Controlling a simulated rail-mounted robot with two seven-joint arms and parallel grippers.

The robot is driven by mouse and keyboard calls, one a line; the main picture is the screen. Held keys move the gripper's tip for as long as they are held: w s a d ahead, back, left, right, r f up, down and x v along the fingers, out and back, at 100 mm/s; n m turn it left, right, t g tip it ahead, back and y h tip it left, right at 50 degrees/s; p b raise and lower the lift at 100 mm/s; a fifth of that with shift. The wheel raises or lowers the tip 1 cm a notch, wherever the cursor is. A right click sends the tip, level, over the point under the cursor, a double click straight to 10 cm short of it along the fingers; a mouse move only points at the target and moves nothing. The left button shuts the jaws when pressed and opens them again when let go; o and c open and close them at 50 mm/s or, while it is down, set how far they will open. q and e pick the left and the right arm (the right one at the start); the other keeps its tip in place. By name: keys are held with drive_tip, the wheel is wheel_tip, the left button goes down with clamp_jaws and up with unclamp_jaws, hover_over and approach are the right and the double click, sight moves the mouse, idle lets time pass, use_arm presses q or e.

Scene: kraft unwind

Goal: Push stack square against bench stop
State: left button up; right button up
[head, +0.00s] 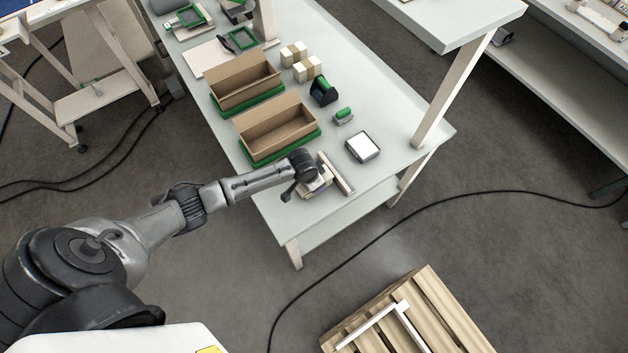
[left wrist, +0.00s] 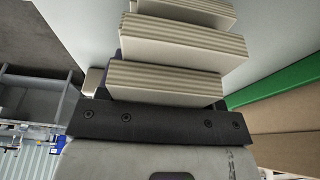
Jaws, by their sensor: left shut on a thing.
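My left gripper (head: 308,176) reaches over the near end of the bench, shut on a pale layered stack (head: 321,186) that the wrist partly hides in the head view. A cream bar, seemingly the bench stop (head: 338,174), lies just right of the stack; I cannot tell whether they touch. In the left wrist view, a ribbed, layered cream block (left wrist: 165,82) lies right in front of the dark gripper body, with similar layered blocks (left wrist: 185,45) beyond it. The fingertips are hard to make out there. My right gripper is not in view.
On the bench (head: 385,112) stand two open cardboard boxes (head: 276,128) on green bases, small wrapped stacks (head: 306,68), a black-and-green dispenser (head: 323,90), a small green-topped item (head: 343,116) and a white-topped tray (head: 362,147). A bench post (head: 440,105) rises right. A pallet (head: 400,318) lies on the floor.

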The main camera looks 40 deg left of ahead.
use_arm(q)
drive_tip(key=shift+w+d, duration=0.15)
drive_tip(key=shift+w, duration=0.35)
drive_tip(key=shift+w+d+b, duration=0.1)
drive_tip(key=shift+w+b, duration=0.2)
drive_tip(key=shift+w, duration=0.15)
idle(0.4)
drive_tip(key=shift+r, duration=0.1)
idle(1.0)
idle(0.5)
drive_tip(key=shift+s+p, duration=0.15)
drive_tip(key=shift+p, duration=0.2)
drive_tip(key=o, duration=1.1)
